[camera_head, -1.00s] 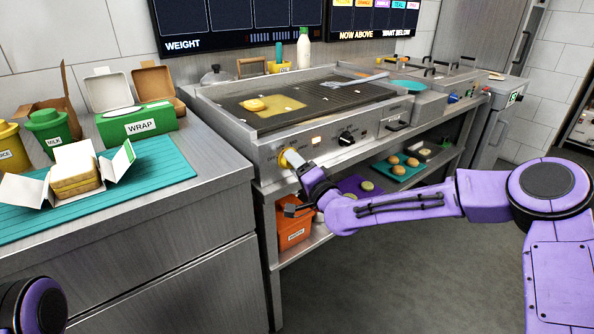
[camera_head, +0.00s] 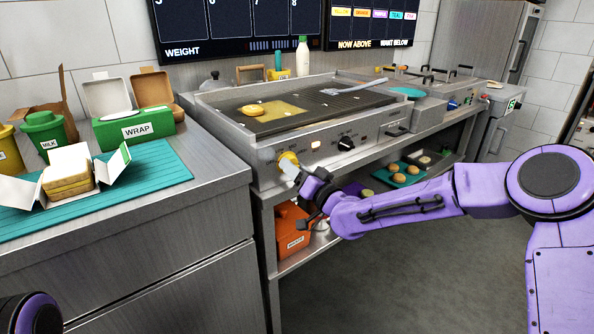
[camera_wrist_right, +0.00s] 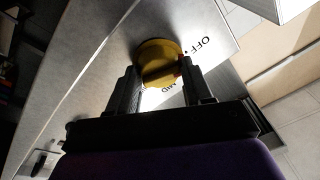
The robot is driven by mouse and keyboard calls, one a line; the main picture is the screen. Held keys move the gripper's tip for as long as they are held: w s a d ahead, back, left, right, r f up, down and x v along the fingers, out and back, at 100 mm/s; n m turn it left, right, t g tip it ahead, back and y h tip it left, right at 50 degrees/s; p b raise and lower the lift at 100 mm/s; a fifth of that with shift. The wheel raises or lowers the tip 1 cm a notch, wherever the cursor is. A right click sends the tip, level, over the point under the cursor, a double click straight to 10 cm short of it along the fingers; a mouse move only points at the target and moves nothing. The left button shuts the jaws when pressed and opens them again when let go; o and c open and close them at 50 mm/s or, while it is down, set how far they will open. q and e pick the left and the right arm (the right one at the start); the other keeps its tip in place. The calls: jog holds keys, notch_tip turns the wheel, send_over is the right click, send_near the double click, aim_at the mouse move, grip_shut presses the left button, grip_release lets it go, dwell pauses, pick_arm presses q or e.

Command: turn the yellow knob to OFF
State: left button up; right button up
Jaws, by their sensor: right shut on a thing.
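The yellow knob (camera_head: 287,162) is on the left end of the griddle's front panel. My right gripper (camera_head: 293,170) is at it, its fingers shut on the knob. In the right wrist view the yellow knob (camera_wrist_right: 158,58) sits between the two dark fingers (camera_wrist_right: 163,82). The knob's raised grip bar is between the fingertips, with a small red mark at its right end. The OFF label (camera_wrist_right: 197,46) is right of the knob, and MID (camera_wrist_right: 172,90) shows just below it, partly hidden. The red mark lies between these labels. My left gripper is out of view.
A black knob (camera_head: 346,144) is further right on the panel. Below, a shelf carries an orange box (camera_head: 293,232) and a teal tray (camera_head: 402,180) of buns. The steel counter (camera_head: 215,180) is at left.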

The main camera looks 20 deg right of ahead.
jog(key=shift+f, duration=0.1)
dwell(0.3)
jog(key=o, duration=1)
jog(key=shift+s, duration=0.1)
jog(key=v, duration=1)
jog(key=shift+s+d, duration=0.15)
